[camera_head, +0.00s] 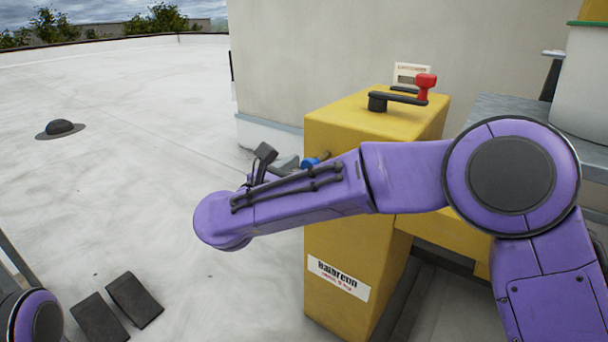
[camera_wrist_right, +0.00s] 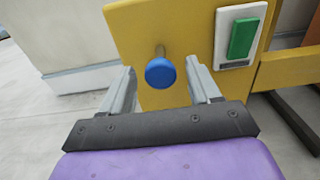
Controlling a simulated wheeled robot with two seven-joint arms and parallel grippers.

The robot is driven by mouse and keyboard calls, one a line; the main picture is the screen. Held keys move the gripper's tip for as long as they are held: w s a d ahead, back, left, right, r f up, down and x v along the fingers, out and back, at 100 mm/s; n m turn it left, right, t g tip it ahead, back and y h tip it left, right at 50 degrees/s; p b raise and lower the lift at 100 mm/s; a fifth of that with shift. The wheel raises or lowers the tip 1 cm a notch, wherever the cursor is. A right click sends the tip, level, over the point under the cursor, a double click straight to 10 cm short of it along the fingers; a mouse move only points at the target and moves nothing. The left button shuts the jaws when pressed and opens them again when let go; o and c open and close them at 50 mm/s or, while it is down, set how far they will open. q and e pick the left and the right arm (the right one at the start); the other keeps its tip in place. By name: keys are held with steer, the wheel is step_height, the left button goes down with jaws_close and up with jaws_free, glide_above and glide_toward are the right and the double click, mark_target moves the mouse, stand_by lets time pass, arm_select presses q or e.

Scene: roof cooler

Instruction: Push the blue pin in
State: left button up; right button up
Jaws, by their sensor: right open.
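The blue pin (camera_wrist_right: 160,71) has a round blue head on a metal shaft that sticks out of the yellow cooler housing (camera_wrist_right: 140,30). In the right wrist view the head sits between the two grey fingers of my right gripper (camera_wrist_right: 160,72), which are spread apart. I cannot tell whether they touch it. In the head view the pin (camera_head: 310,163) shows just above my purple right arm, on the left side of the yellow housing (camera_head: 350,128). The right gripper's (camera_head: 287,163) grey fingers show partly beside it; my arm hides the rest. My left gripper is not in view.
A black lever with a red knob (camera_head: 426,84) sits on top of the housing. A green switch (camera_wrist_right: 243,38) on a white plate is right of the pin. A wall stands behind. Two dark flat pieces (camera_head: 134,299) lie lower left. The roof at left is mostly clear.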

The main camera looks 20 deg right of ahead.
mark_target(315, 159)
steer(key=shift+w+d, duration=0.15)
steer(key=shift+d, duration=0.05)
jaws_close()
steer(key=shift+x, duration=1.9)
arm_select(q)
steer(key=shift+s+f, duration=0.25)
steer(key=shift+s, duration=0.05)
arm_select(e)
steer(key=shift+r, duration=0.15)
steer(key=shift+c, duration=0.2)
jaws_free()
steer(key=shift+o, duration=0.2)
steer(key=shift+w+d, duration=0.1)
